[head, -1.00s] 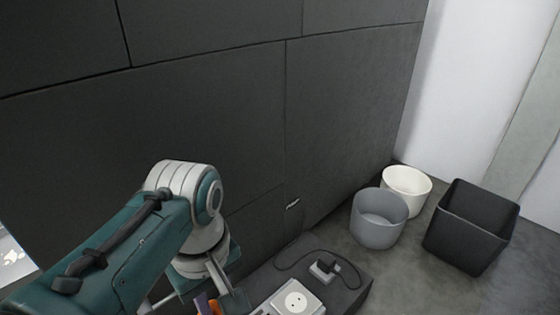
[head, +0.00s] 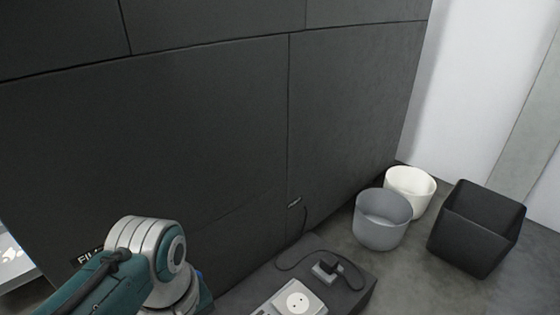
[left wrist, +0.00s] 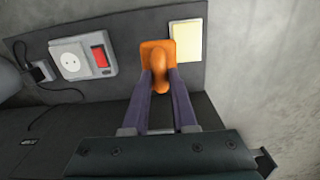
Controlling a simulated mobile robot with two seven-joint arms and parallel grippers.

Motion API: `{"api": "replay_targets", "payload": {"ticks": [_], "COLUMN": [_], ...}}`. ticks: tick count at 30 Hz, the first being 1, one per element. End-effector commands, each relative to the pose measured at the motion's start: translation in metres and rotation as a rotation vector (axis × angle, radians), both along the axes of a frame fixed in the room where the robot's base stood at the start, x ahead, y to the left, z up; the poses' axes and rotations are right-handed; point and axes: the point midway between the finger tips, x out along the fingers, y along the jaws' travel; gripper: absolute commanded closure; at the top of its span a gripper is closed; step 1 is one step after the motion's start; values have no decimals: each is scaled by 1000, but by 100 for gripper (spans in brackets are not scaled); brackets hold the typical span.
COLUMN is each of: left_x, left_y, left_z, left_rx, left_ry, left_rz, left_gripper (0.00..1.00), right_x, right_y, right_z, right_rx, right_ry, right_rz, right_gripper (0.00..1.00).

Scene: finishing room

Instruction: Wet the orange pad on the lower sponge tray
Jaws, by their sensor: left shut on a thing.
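The orange pad (left wrist: 146,47) has a rounded orange handle and shows in the left wrist view. My left gripper (left wrist: 159,74) is shut on its handle, one dark purple finger on each side. The pad is over the dark slab, and I cannot tell whether it touches it. In the head view my left gripper is hidden below the frame. My right gripper is in neither view.
A white socket unit (head: 297,302) sits on the dark slab (head: 352,288), with a red switch (left wrist: 101,58) visible in the wrist view. A plug with a dark cable (head: 326,270) lies beyond it. Grey (head: 383,222), white (head: 424,188) and black bins (head: 469,245) stand on the floor.

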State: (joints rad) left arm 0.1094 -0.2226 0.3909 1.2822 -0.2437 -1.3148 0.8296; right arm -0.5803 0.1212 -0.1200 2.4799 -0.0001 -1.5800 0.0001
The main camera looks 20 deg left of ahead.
Motion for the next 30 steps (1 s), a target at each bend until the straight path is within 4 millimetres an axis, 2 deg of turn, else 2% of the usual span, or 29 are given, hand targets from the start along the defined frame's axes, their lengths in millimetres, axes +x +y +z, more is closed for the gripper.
{"api": "replay_targets", "payload": {"ticks": [1,3,9,17,30], "left_x": [-15,-30,-55,-56,-56], "left_y": [6,12,24,25,25], "left_z": [-19,-34,-54,-69,-111], "left_rx": [1,4,13,13,13], "left_ry": [5,5,-1,-3,-3], "left_rz": [3,3,2,2,2], "left_gripper": [100,100,100,100,100], "right_x": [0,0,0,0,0], "right_y": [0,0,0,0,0], "right_z": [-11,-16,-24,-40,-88], "right_rx": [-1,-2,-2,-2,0], "right_ry": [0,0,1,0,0], "right_rz": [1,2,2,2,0], "right_gripper": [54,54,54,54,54]}}
